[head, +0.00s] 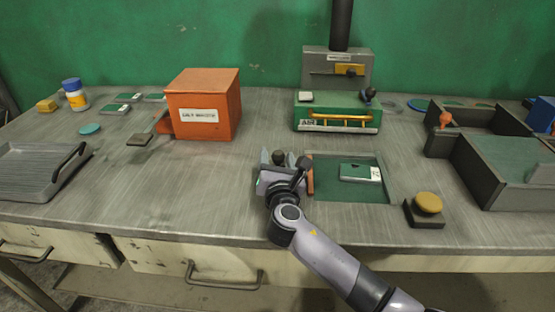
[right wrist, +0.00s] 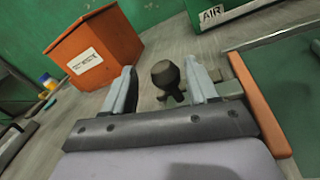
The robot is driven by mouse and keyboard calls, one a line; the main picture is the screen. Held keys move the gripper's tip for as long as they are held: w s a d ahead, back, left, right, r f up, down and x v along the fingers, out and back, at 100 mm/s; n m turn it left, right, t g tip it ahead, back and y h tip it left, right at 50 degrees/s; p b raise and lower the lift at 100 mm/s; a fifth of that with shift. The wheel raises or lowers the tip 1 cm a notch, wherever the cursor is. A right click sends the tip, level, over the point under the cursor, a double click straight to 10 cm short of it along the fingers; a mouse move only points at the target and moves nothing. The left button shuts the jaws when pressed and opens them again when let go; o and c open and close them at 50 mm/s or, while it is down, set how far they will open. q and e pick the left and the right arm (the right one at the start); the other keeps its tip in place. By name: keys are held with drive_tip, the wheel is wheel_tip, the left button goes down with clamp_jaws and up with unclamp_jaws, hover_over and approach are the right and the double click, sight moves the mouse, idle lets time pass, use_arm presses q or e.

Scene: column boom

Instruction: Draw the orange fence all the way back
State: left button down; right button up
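The orange fence (head: 310,178) is a narrow upright strip along the left edge of a green recessed bed (head: 345,195). It also shows at the right of the right wrist view (right wrist: 258,105). A dark round knob (right wrist: 165,74) stands on the left side of the fence, and a grey bar runs from near it to the fence. My right gripper (head: 278,161) is open, its two fingers on either side of the knob in the wrist view with gaps visible. My arm partly hides the fence's near end in the head view. My left gripper is not in view.
A green-and-white card (head: 360,173) lies in the bed. A yellow button on a dark base (head: 428,204) is at right. An orange box (head: 204,104) and a green AIR unit (head: 337,113) stand behind. A grey tray (head: 35,170) is far left. Bench left of my gripper is clear.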

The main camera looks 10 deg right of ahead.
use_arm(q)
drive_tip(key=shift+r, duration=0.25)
use_arm(e)
drive_tip(key=shift+s+a, duration=0.25)
drive_tip(key=shift+s, duration=1.55)
drive_tip(key=shift+s+a, duration=0.2)
drive_tip(key=shift+s, duration=1.55)
